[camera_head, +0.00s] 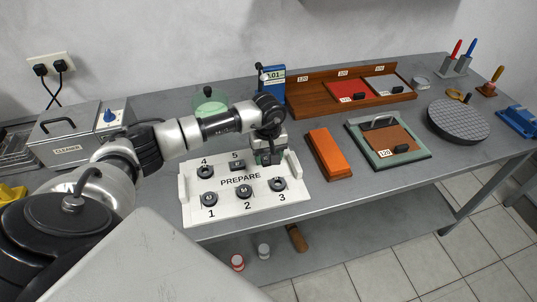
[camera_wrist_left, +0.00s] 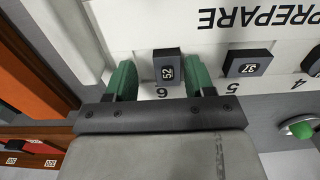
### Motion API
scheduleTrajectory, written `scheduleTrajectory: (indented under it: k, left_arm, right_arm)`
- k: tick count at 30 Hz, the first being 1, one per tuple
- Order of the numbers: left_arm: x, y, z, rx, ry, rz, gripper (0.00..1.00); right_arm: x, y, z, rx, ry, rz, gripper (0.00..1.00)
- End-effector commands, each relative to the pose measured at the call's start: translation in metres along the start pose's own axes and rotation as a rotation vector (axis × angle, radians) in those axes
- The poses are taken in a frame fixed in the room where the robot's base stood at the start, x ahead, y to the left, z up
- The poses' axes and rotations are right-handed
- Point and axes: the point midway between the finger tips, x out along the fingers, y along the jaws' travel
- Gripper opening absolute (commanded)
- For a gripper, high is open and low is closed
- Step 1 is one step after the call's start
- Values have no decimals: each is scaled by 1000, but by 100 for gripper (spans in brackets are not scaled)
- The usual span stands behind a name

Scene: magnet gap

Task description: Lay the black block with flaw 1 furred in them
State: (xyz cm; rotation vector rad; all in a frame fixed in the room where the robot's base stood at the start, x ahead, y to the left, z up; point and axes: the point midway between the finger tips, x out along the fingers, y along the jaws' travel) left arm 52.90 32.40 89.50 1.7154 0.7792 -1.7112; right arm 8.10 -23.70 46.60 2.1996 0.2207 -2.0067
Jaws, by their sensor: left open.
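The white PREPARE tray (camera_head: 187,212) holds dark parts at numbered places. A small dark square block (camera_wrist_left: 167,66) with a white number label stands at place 6 in the left wrist view. A similar dark block (camera_wrist_left: 247,63) stands at place 5; it also shows in the head view (camera_head: 237,164). My left gripper (camera_head: 266,158) is low over the tray's back right. In the left wrist view its green fingers (camera_wrist_left: 161,76) are open, one either side of the block at place 6. I cannot tell whether they touch it. My right gripper is not in view.
An orange brick (camera_head: 327,153) and a green-framed plate (camera_head: 362,134) lie right of the tray. A wooden rack (camera_head: 306,97) with pads stands behind. A cleaner box (camera_head: 75,138) is left.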

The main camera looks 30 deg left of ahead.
Motion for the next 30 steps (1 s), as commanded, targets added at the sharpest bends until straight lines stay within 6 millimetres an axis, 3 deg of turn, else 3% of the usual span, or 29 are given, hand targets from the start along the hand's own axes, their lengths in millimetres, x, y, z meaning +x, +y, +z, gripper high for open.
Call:
scheduleTrajectory:
  k: [8, 21, 30]
  left_arm:
    - [-4, -2, -1, -2, 0, -8, 57]
    - [-86, 1, 0, 1, 3, 0, 57]
    - [-109, 1, 1, 0, 1, -1, 57]
  right_arm:
    - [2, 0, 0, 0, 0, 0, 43]
    - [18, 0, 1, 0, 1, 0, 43]
    - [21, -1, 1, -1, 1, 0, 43]
